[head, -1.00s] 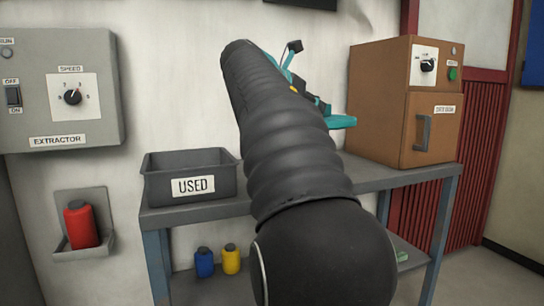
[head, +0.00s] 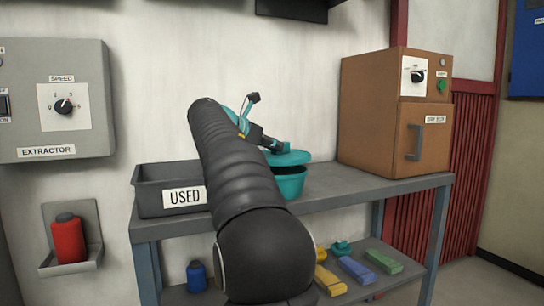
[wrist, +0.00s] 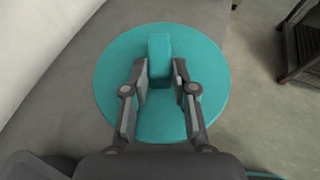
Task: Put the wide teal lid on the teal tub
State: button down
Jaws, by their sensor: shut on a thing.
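The wide teal lid (head: 289,158) is a round disc with a block-shaped handle, which shows in the wrist view (wrist: 205,95). My gripper (wrist: 160,68) is shut on the handle, one finger on each side; it also shows in the head view (head: 277,147). The teal tub (head: 291,187) stands on the bench top, partly behind my arm. The lid is over the tub, with a dark gap between them at the right side. The lid hides most of the tub's opening, and the tub is hidden under the lid in the wrist view.
A grey USED bin (head: 150,195) stands left of my arm on the grey bench (head: 345,185). A brown oven (head: 385,125) stands at the bench's right end. Coloured blocks (head: 355,270) and a blue bottle (head: 197,276) are on the lower shelf. Bench top between tub and oven is clear.

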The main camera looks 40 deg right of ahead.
notch_tip(320, 180, down, 2)
jog(key=shift+f+b, duration=0.2)
jog(key=shift+b, duration=0.15)
jog(key=c, duration=0.9)
grip_release()
jog(key=shift+c, duration=0.2)
jog(key=p+v, duration=0.1)
jog(key=v, duration=1.1)
jog(key=shift+p, duration=0.3)
